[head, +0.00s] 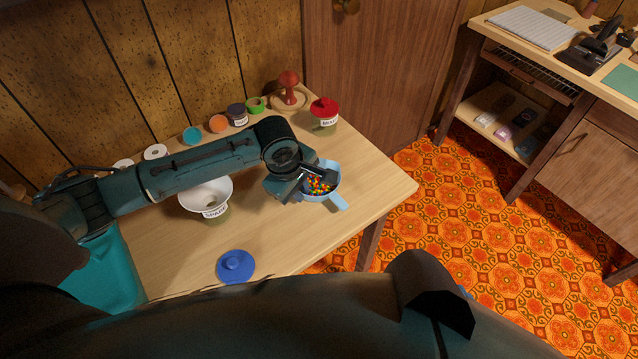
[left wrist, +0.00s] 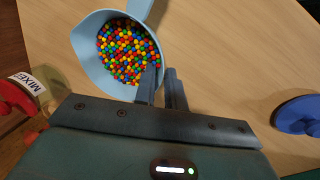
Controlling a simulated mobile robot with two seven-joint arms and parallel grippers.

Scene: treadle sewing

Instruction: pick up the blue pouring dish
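The blue pouring dish (head: 327,197) is light blue, holds many coloured beads, and is near the right end of the wooden table. Its handle points toward the lower right in the head view. In the left wrist view the dish (left wrist: 90,62) is at upper left, its handle at the top. My left gripper (head: 306,180) is over the dish's near left side. In the left wrist view the gripper's fingers (left wrist: 164,78) are close together, one inside the dish and one outside, with the wall between them. I cannot tell whether the dish is off the table. My right gripper is out of view.
A white funnel on a labelled jar (head: 206,193) stands left of the dish, under my arm. A blue lid (head: 236,266) lies in front. A red-lidded jar (head: 324,114) stands behind the dish, with several small rolls along the back. The table's right edge is close.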

